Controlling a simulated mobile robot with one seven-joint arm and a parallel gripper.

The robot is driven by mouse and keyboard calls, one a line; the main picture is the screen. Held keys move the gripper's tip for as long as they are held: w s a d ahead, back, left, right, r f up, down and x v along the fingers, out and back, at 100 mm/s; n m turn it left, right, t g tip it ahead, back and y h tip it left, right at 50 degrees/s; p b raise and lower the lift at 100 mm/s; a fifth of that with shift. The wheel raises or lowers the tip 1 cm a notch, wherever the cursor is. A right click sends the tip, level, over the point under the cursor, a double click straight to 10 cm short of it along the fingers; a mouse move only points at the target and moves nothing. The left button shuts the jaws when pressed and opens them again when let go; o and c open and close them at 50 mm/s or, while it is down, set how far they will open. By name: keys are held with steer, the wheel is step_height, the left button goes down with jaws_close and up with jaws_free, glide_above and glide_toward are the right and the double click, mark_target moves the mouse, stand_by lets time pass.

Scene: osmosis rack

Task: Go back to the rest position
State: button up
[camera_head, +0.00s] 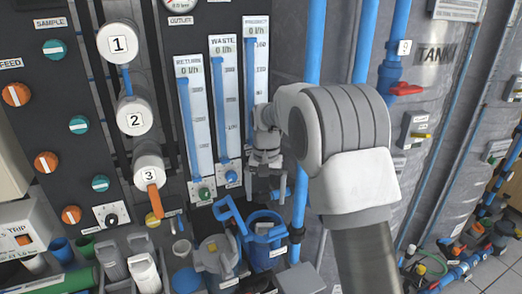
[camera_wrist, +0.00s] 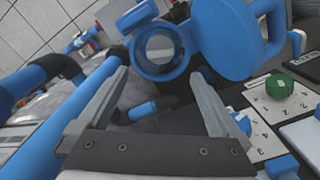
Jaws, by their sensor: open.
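My gripper (camera_head: 264,190) hangs at the end of my white and grey arm, in front of the flow meter panel and above the blue housings. In the wrist view my gripper (camera_wrist: 158,80) has its two grey fingers wide apart, with nothing held between them. A blue open-topped housing (camera_wrist: 157,72) with a round opening shows just beyond the fingertips, its blue lid (camera_wrist: 238,35) swung to the right. The same housing (camera_head: 264,258) stands below my gripper in the head view. I cannot tell whether a finger touches it.
The waste flow meter (camera_head: 223,100) and its neighbours stand behind my gripper. A vertical blue pipe (camera_head: 301,200) runs close to its right. A grey-topped housing (camera_head: 218,255) stands at lower left. A red-handled valve (camera_head: 404,89) is right of my arm. Bare floor (camera_head: 490,275) shows at far lower right.

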steer(key=s+d+r+t+p, duration=0.1)
steer(key=s+d+r, duration=0.1)
steer(key=s+r, duration=0.35)
steer(key=s+d+r+n+t+p, duration=0.1)
steer(key=s+d+r, duration=0.25)
steer(key=r, duration=0.25)
steer(key=s+d+r+t+p, duration=0.1)
steer(key=s+d+r, duration=0.1)
steer(key=s+r, duration=0.3)
steer(key=s+d+r+t+p, duration=0.1)
steer(key=s+d, duration=0.1)
steer(key=s, duration=0.7)
steer(key=s+d+r+n+t+p, duration=0.1)
steer(key=s+d, duration=0.1)
steer(key=s, duration=0.7)
steer(key=shift+r+t, duration=0.15)
steer(key=shift+t, duration=0.15)
